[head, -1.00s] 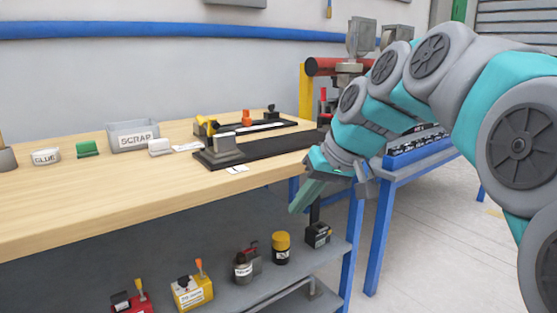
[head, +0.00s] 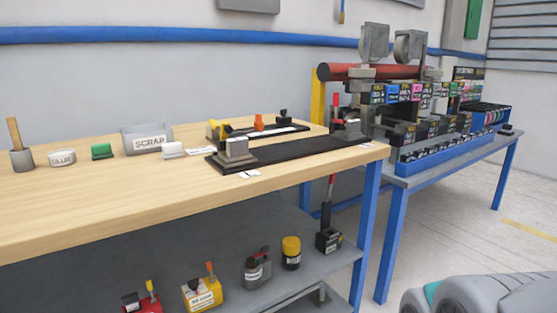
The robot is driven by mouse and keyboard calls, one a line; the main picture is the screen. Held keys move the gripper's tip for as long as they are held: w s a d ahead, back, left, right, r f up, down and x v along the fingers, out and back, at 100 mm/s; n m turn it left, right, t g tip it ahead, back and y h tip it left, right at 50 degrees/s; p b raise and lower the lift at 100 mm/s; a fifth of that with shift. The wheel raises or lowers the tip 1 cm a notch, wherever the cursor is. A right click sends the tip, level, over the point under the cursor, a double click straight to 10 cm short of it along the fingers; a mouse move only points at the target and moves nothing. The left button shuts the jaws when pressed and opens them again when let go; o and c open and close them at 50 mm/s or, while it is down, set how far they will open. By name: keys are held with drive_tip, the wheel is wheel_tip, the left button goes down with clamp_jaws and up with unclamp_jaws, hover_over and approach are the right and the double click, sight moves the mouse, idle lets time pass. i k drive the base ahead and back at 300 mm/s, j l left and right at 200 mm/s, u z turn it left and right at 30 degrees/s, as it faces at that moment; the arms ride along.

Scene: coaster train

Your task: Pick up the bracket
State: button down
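I cannot pick out the bracket with certainty in the head view. A grey block-like metal piece (head: 236,148) stands at the near left end of a long black plate (head: 290,153) on the wooden workbench (head: 70,205). Another grey metal piece (head: 347,128) stands at the plate's far right end, with a red handle beside it. Behind lies a second fixture with yellow, orange and black parts (head: 259,123). My gripper is out of view; only part of my arm shows at the lower right.
A grey SCRAP bin (head: 147,140), a green-topped item (head: 102,151), a white round tub (head: 62,158) and a cup (head: 22,159) stand on the bench. Several tools sit on the lower shelf (head: 232,290). A blue-legged table (head: 450,160) with bins stands right.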

sight(238, 149)
drive_tip(key=j+z, duration=0.35)
drive_tip(key=j, duration=0.15)
drive_tip(key=i+j+z, duration=0.1)
drive_tip(key=j+z, duration=0.25)
drive_tip(key=j, duration=0.2)
drive_tip(key=j+z, duration=0.35)
drive_tip(key=j, duration=0.15)
drive_tip(key=k, duration=0.05)
